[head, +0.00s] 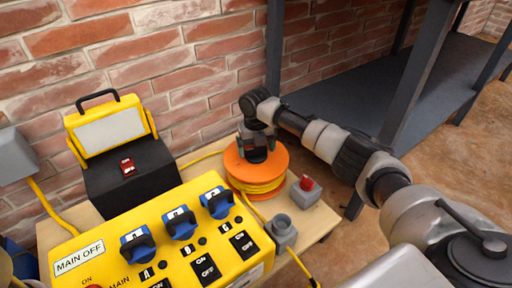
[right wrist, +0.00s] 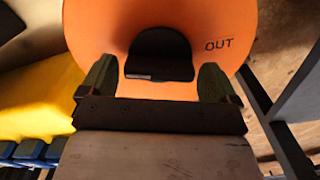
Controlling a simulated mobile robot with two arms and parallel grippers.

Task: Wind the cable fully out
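The orange cable reel (head: 279,163) lies flat on the bench with yellow cable (head: 262,189) wound around it. In the right wrist view, the reel's orange face (right wrist: 105,30) carries the word OUT and a black knob (right wrist: 160,55). My right gripper (head: 257,150) is over the reel from above. In the right wrist view, my right gripper (right wrist: 157,80) has its two fingers apart, one on each side of the knob. Narrow orange gaps seem to show between the fingers and the knob; contact is hard to judge. My left gripper is not in view.
A yellow switch panel (head: 105,250) with blue plugs stands in front left of the reel. A work lamp (head: 110,130) on a black box is behind it. A grey box with a red button (head: 306,184) sits right of the reel. A dark shelf frame (head: 405,90) stands behind my right arm.

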